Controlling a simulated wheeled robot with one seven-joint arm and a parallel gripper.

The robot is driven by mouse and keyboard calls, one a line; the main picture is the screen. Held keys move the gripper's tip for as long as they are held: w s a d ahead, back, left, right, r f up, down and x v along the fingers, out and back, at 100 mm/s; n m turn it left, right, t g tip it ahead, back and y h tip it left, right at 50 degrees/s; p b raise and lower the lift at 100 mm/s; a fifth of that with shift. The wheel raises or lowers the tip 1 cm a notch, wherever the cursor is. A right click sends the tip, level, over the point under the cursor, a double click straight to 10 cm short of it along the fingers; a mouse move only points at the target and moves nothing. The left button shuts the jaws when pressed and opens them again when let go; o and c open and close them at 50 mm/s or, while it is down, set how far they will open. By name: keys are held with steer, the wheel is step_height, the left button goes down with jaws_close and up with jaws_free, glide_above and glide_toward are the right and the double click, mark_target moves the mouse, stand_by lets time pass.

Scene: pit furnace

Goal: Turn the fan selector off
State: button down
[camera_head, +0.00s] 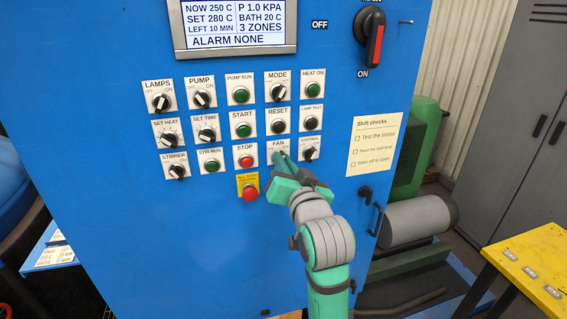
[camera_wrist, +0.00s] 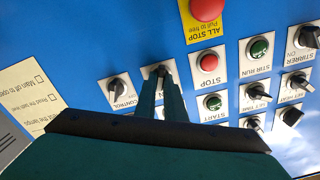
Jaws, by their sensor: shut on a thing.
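The fan selector (camera_head: 277,146) is on the blue panel, under a white plate marked FAN, right of the red STOP button. My gripper (camera_head: 283,160) reaches it from the lower right and covers most of its knob and part of the plate. In the wrist view, my gripper (camera_wrist: 162,80) has its two narrow fingers close together on the fan selector knob (camera_wrist: 155,70), shut on it. The fingers hide much of the knob, so I cannot tell which way it points.
The STOP button (camera_head: 245,161) sits just left of the fan selector, and the CONTROL selector (camera_head: 309,154) just right. The red ALL STOP button (camera_head: 250,192) is below left. A red-handled main switch (camera_head: 375,43) stands higher on the panel. A yellow table (camera_head: 530,262) is at lower right.

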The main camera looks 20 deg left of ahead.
steer(key=n, duration=1)
steer(key=shift+s+a+n, duration=0.1)
steer(key=shift+a+n, duration=0.05)
steer(key=shift+n, duration=0.25)
stand_by(0.4)
steer(key=c, duration=1.8)
jaws_free()
steer(key=shift+c, duration=0.2)
steer(key=v, duration=1)
steer(key=shift+s+d, duration=0.25)
steer(key=shift+s, duration=0.1)
